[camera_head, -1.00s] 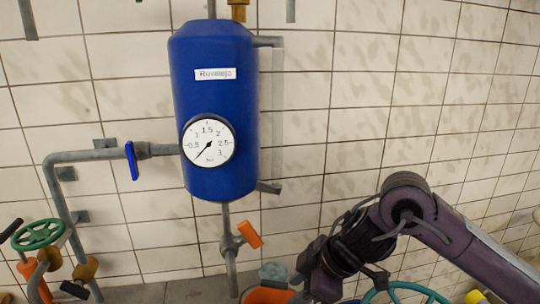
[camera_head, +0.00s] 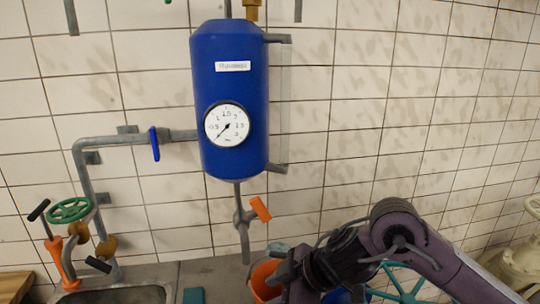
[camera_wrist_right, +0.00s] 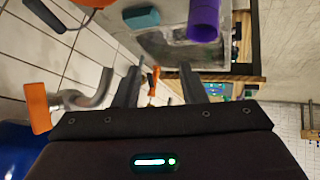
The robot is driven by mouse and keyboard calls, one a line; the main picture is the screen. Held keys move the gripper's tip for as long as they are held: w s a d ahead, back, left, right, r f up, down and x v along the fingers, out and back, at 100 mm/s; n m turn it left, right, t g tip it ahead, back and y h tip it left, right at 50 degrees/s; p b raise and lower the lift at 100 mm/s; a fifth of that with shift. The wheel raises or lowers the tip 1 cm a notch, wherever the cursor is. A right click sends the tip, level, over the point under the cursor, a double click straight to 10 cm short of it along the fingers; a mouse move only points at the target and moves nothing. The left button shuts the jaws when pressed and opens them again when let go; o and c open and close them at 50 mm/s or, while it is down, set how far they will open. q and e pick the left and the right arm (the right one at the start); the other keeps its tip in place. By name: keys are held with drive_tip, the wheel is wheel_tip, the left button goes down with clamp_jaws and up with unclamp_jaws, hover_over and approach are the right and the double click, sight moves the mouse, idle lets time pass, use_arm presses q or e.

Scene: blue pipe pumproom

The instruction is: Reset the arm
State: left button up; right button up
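My right arm (camera_head: 395,235) reaches in from the right in the head view, low in front of the tiled wall. Its gripper points left, near an orange bucket, and its fingers are hard to make out there. In the right wrist view the two fingers of my right gripper (camera_wrist_right: 160,84) stand apart with nothing held between them. A small orange thing shows farther off behind the gap. My left arm and gripper are not in view.
A blue tank (camera_head: 228,90) with a gauge (camera_head: 227,124) hangs on the wall. Below it is an orange valve handle (camera_head: 260,208). Green-wheeled pipework (camera_head: 70,210) and a sink (camera_head: 115,294) are at left. An orange bucket (camera_head: 263,282) is close to my right gripper.

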drive_tip(key=s+a+m+t+y, duration=0.1)
drive_tip(key=a+m+t+y, duration=0.1)
drive_tip(key=a+t, duration=0.35)
drive_tip(key=s+d+f+m+h, duration=0.3)
drive_tip(key=d+f+m+h, duration=0.45)
drive_tip(key=d, duration=0.55)
drive_tip(key=s+d+f+m+g+h, duration=0.2)
drive_tip(key=s+d+f+m+g, duration=0.35)
drive_tip(key=s+d+f, duration=0.5)
drive_tip(key=s+f+g+b, duration=0.1)
drive_tip(key=s+f, duration=0.2)
drive_tip(key=f, duration=1.3)
drive_tip(key=s+f+b, duration=0.1)
drive_tip(key=s+f, duration=0.1)
drive_tip(key=f, duration=1.3)
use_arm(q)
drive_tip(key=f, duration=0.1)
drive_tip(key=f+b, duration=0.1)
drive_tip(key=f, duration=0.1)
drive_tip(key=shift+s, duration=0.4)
use_arm(e)
drive_tip(key=s+d+f, duration=0.2)
drive_tip(key=s+f, duration=0.7)
drive_tip(key=s+d+f+g, duration=0.1)
drive_tip(key=s+d+f, duration=0.1)
drive_tip(key=s+f, duration=0.7)
drive_tip(key=shift+s+f, duration=0.25)
drive_tip(key=shift+s, duration=0.45)
